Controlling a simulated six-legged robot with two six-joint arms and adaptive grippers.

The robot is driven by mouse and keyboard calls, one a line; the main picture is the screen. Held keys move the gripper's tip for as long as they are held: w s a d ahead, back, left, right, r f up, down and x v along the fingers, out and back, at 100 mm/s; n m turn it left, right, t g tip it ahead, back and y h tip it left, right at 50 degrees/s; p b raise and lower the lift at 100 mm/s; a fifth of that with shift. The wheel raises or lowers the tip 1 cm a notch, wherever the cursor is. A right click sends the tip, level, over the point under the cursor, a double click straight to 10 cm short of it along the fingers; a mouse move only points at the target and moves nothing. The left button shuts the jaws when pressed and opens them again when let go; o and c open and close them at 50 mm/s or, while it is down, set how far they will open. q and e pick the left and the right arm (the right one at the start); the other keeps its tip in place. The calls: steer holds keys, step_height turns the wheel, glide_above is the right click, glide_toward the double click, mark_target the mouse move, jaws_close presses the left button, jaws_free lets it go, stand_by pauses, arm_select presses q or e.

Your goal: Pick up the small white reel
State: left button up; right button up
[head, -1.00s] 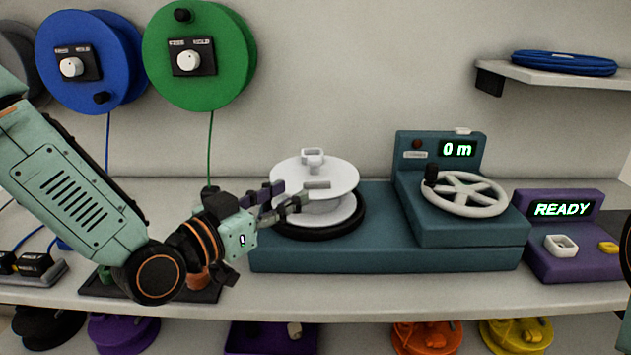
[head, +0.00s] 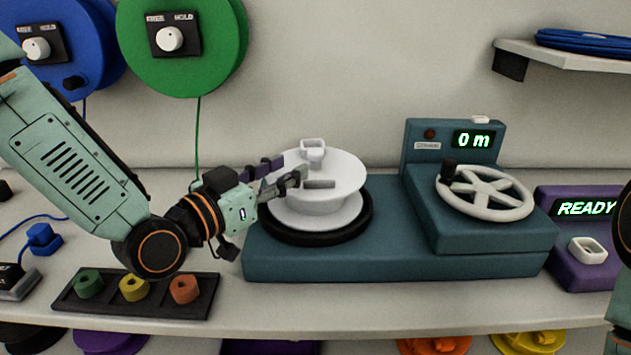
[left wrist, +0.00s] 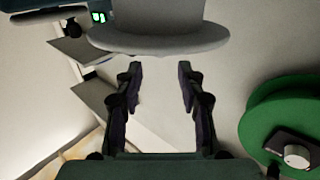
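The small white reel (head: 345,172) sits on a black round turntable (head: 362,222) at the left end of a teal machine (head: 330,265). It has a square white handle on top. In the left wrist view the reel (left wrist: 160,40) fills the top, beyond the fingertips. My left gripper (head: 282,174) is open and level with the reel's upper disc, at its left side. In the left wrist view the fingers (left wrist: 158,75) stand apart with nothing between them. In the head view I cannot tell if a finger touches the reel. My right gripper is not in view.
A white hand wheel (head: 487,193) and a "0 m" display (head: 473,139) are on the machine's right. A purple "READY" box (head: 587,208) stands beyond. A black tray (head: 140,307) with coloured rings lies below my left arm. Green (head: 215,50) and blue (head: 75,40) reels hang on the wall.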

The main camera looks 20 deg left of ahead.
mark_target(310, 157)
arm_select(q)
steer(key=shift+w+d, duration=0.25)
steer(key=shift+w, duration=0.05)
steer(key=shift+w+f, duration=0.25)
steer(key=shift+w, duration=0.4)
steer(key=shift+w+d+r+b, duration=0.2)
steer(key=shift+d+b, duration=0.1)
steer(key=shift+b, duration=0.1)
steer(key=shift+w+d, duration=0.2)
steer(key=shift+d, duration=0.05)
steer(key=b+x, duration=0.1)
steer(key=x, duration=0.2)
steer(key=shift+a+f, duration=0.15)
steer(key=shift+w+d, duration=0.25)
steer(key=shift+w, duration=0.1)
